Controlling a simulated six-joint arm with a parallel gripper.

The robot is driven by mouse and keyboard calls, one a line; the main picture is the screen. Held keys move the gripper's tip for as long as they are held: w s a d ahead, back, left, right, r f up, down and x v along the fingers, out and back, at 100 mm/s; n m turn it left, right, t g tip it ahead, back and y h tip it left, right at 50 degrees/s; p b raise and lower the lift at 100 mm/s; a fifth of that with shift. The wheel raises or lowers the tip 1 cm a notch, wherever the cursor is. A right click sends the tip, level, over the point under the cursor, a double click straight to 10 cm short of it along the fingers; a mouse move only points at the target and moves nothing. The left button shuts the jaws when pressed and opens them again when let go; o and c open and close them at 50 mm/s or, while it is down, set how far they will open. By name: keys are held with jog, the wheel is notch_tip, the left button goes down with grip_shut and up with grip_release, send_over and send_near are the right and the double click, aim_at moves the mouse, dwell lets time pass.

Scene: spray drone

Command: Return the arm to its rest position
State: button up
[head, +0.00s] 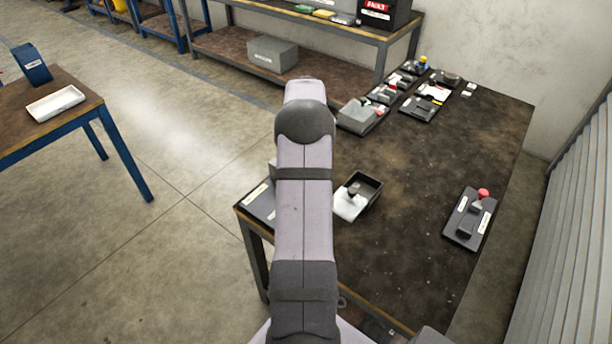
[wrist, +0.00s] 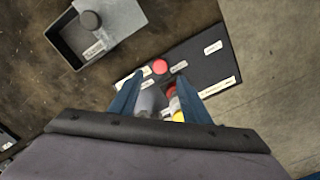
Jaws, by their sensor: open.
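My gripper (wrist: 158,79) shows in the wrist view with its two blue fingers apart. Its fingers are above a black board (wrist: 208,68) with white labels. A red cap (wrist: 160,67) shows near the fingertips. A second red part (wrist: 171,91), a grey part and a yellow part (wrist: 178,116) show between the fingers. I cannot tell whether the fingers touch any of these. In the head view my arm (head: 303,200) reaches forward over the left edge of the dark worktable (head: 420,270). My gripper is hidden there. Part of the black board (head: 258,203) shows left of the arm.
A black board with a red-topped part (head: 470,218) lies at right. Several small items stand at the table's far end. The table's middle is clear.

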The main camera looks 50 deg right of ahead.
jog(key=shift+r, duration=0.25)
jog(key=w+a+r+n, duration=0.2)
jog(key=a, duration=1.1)
jog(key=w+a+r+n, duration=0.1)
jog(key=a+r+n, duration=0.1)
jog(key=a, duration=1.1)
jog(key=s+a+n, duration=0.2)
jog(key=s+a, duration=0.4)
jog(key=a, duration=0.5)
jog(key=s+a+f+n, duration=0.1)
jog(key=s+a+n, duration=0.1)
jog(key=s+a, duration=0.4)
notch_tip(320, 180, down, 18)
jog(key=s+b, duration=0.1)
jog(key=b, duration=1.7)
jog(key=shift+s+d+f, duration=0.15)
jog(key=shift+d, duration=0.3)
